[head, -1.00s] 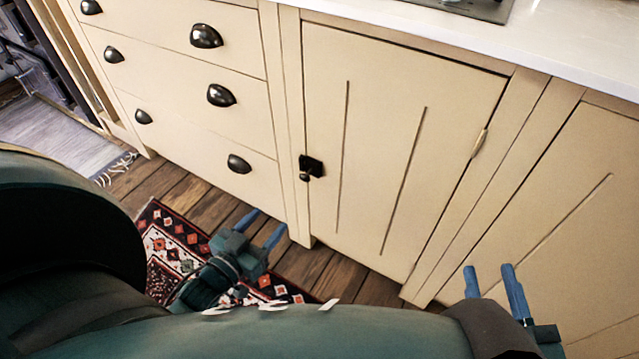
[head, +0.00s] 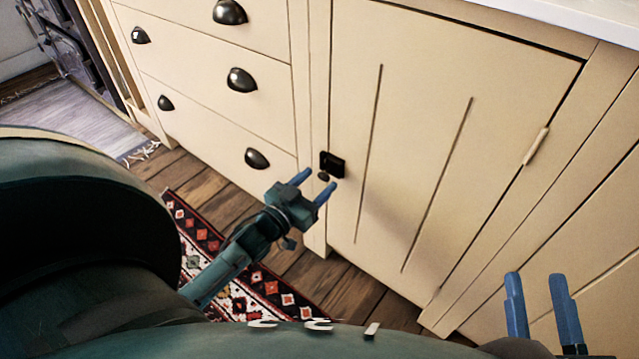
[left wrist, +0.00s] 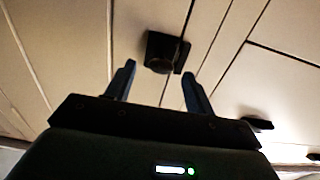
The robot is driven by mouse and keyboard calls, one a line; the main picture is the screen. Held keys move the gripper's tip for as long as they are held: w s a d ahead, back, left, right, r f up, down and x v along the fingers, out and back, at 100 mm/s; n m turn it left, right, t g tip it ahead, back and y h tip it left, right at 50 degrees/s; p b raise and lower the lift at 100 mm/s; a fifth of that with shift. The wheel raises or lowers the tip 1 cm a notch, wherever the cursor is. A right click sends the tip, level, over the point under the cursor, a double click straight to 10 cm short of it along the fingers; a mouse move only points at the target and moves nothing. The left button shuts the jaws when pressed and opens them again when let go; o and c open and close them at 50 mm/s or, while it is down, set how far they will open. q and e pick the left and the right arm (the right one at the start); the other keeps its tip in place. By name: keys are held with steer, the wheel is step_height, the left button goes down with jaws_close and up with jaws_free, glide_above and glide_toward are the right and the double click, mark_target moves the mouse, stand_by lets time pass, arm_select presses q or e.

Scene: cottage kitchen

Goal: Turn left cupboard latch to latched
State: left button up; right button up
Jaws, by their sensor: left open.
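The cupboard latch (head: 332,164) is a small black fitting with a rounded knob, on the left edge of the cream cupboard door (head: 425,150). In the left wrist view the latch (left wrist: 163,50) lies ahead, beyond and between the fingertips. My left gripper (head: 318,180) is open and empty, its blue fingers pointing at the latch from below left. It also shows in the left wrist view (left wrist: 158,78). I cannot tell whether the fingers touch the knob. My right gripper (head: 538,280) has its two blue fingers apart, in front of the cupboard at lower right.
Drawers with black cup handles (head: 241,80) stand left of the door. A patterned rug (head: 262,300) lies on the wooden floor below. A pale worktop (head: 590,18) runs above the door. The door's hinge (head: 536,145) is on its right side.

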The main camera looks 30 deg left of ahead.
arm_select(q)
steer(key=shift+w, duration=0.85)
steer(key=shift+c, duration=0.2)
steer(key=c, duration=0.9)
steer(key=shift+c, duration=0.2)
